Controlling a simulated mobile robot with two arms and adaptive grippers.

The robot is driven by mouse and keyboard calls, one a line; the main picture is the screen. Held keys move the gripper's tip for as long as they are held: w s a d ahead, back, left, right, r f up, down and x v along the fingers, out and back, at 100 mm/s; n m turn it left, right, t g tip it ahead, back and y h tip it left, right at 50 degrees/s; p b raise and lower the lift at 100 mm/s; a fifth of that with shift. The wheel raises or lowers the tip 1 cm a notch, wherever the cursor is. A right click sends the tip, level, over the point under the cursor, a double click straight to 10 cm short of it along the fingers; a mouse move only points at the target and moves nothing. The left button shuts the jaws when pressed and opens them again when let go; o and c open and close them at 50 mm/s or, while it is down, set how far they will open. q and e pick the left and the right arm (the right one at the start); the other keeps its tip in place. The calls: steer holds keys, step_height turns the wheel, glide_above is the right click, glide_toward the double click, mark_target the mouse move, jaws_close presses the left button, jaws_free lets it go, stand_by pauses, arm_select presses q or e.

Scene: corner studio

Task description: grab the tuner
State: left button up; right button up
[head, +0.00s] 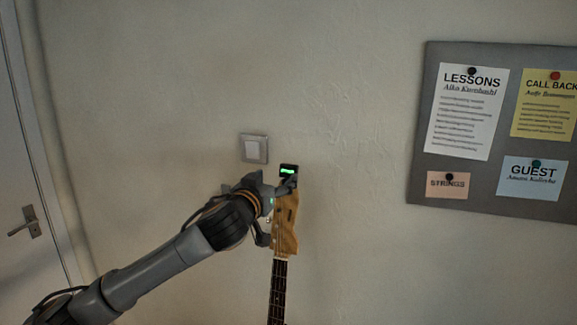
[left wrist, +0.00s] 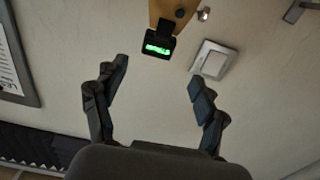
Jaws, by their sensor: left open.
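The tuner (head: 289,170) is a small black clip-on unit with a lit green screen, at the top of a guitar's wooden headstock (head: 285,222). In the left wrist view the tuner (left wrist: 158,45) hangs from the headstock edge, beyond the fingertips and between their lines. My left gripper (head: 275,212) is in front of the headstock in the head view, just below and left of the tuner. In the left wrist view its fingers (left wrist: 158,72) are spread wide with nothing between them. My right gripper is in neither view.
A light switch (head: 254,148) is on the wall left of the tuner. The guitar neck (head: 278,290) runs down below the headstock. A grey notice board (head: 420,150) with pinned papers hangs at right. A door (head: 28,270) with a handle is at far left.

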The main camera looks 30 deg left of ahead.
mark_target(287, 171)
arm_select(q)
steer(key=x, duration=0.3)
steer(key=shift+d+p, duration=0.15)
steer(key=shift+p, duration=0.2)
steer(key=shift+w+p, duration=0.65)
steer(key=shift+w, duration=0.15)
steer(key=p+x, duration=0.2)
steer(key=x, duration=0.1)
steer(key=shift+w+f, duration=0.35)
steer(key=shift+w, duration=0.3)
steer(key=shift+a, duration=0.2)
steer(key=shift+c, duration=1.3)
steer(key=c, duration=0.8)
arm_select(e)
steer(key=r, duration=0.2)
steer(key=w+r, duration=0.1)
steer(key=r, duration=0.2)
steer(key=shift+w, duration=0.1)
